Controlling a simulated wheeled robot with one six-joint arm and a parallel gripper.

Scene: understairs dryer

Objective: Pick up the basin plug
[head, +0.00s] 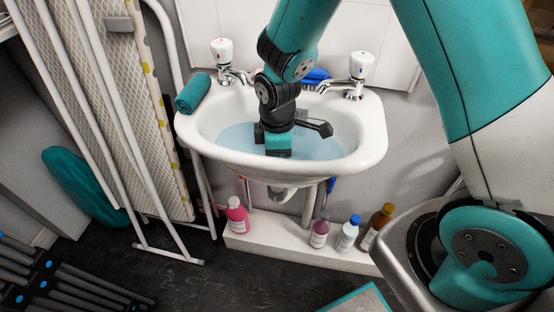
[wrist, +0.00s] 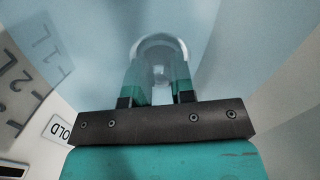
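The washbasin (head: 362,150) holds pale blue water (head: 232,138). My gripper (head: 278,152) points down into the basin, its lower end at the water. In the wrist view my gripper (wrist: 160,82) has its two teal fingers apart, with a gap between them. A pale, rounded shape with a light rim (wrist: 160,42), probably the basin plug, lies at and beyond the fingertips. A small pale upright part shows in the gap, and I see no clear contact with either finger. In the head view my arm and gripper hide the plug.
Two taps (head: 222,52) (head: 361,68) stand on the basin's back rim, with a rolled teal cloth (head: 193,92) at the left. Bottles (head: 237,215) (head: 347,234) stand on the ledge below. A folded ironing board (head: 148,110) leans at the left.

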